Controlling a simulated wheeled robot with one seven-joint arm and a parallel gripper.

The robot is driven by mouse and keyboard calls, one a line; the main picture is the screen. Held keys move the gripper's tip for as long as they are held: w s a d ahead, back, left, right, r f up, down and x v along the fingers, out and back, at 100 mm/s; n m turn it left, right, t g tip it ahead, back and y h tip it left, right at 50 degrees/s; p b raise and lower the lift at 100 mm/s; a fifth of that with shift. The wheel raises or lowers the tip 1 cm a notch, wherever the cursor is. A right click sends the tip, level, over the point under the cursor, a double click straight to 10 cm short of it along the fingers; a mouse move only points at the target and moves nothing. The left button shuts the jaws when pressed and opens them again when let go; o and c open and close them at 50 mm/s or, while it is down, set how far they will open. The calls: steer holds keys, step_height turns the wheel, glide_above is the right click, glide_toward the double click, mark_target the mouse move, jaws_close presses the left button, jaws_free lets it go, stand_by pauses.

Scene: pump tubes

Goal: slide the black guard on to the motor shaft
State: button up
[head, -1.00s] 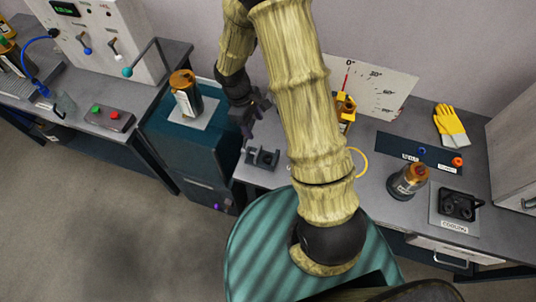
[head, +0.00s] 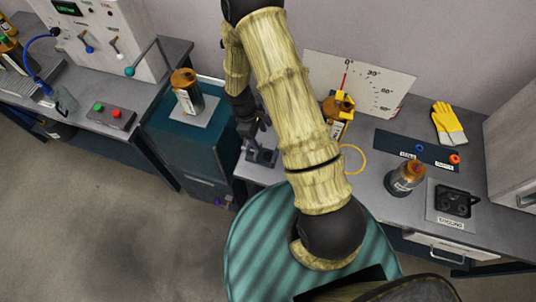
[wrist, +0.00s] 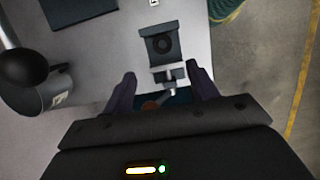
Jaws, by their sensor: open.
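A dark block with a round opening (wrist: 162,45) stands on the light bench top in the wrist view, ahead of my fingertips. A small grey metal piece (wrist: 170,76) sits at its near side, between the fingertips in the picture; I cannot tell for sure which part is the black guard and which the motor shaft. In the head view the dark fixture (head: 262,156) is at the bench's left end, partly covered by my gripper (head: 257,132). My gripper (wrist: 163,90) is open, its two fingers apart, with nothing visibly held.
A grey cylinder (wrist: 50,92) stands left in the wrist view. On the bench are a yellow-fitted bottle (head: 338,115), a yellow ring (head: 353,159), another bottle (head: 405,179) and gloves (head: 449,124). A brown-topped bottle (head: 187,92) stands on the teal cabinet (head: 170,135).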

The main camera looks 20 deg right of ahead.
steer(key=p, duration=0.1)
glide_toward(269, 157)
steer(key=shift+w+d+f, duration=0.1)
steer(key=shift+d+f, duration=0.15)
steer(key=shift+f, duration=0.4)
steer(key=shift+f, duration=0.1)
steer(key=shift+f+p, duration=0.25)
steer(key=shift+p, duration=0.1)
steer(key=shift+s+p+x, duration=0.15)
steer(key=shift+p+x, duration=0.3)
steer(key=shift+x, duration=0.65)
steer(key=shift+s+p+x, duration=0.15)
steer(key=shift+p+x, duration=0.25)
steer(key=shift+x, duration=0.7)
steer(key=shift+c, duration=0.2)
steer(key=c, duration=1)
